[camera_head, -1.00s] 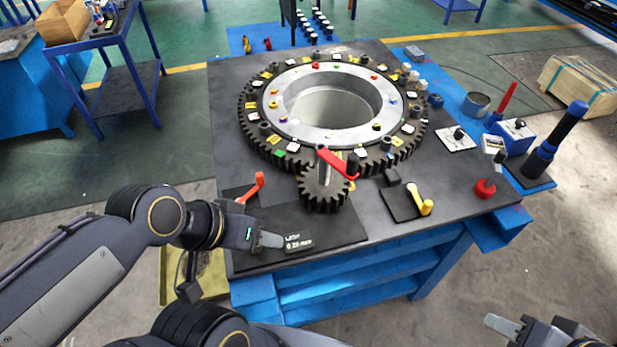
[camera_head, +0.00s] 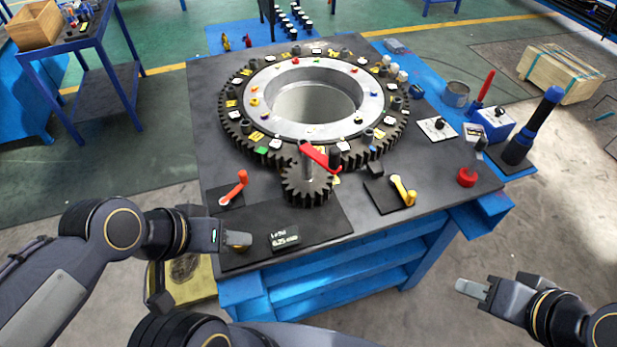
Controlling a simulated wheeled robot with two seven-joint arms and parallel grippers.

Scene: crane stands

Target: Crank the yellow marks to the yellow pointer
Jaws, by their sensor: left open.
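A large dark ring gear with a pale metal hub (camera_head: 262,126) lies on the table. Several small yellow marks, among them one (camera_head: 257,136) at the near left, sit around its rim with white, green and other ones. A small dark pinion (camera_head: 306,190) meshes at its near side. A red crank arm (camera_head: 318,156) with a dark knob tops the pinion. I cannot tell surely which piece is the yellow pointer. My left gripper (camera_head: 236,241) is open and empty near the table's front left, apart from the crank. My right gripper (camera_head: 472,288) is off the table's front right; its jaw gap is unclear.
A dark labelled block (camera_head: 285,239) lies right of my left gripper. An orange lever (camera_head: 236,187) stands left of the pinion and a yellow lever (camera_head: 403,190) right of it. A red-based part (camera_head: 467,177) and a blue-handled tool (camera_head: 535,125) are at the right.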

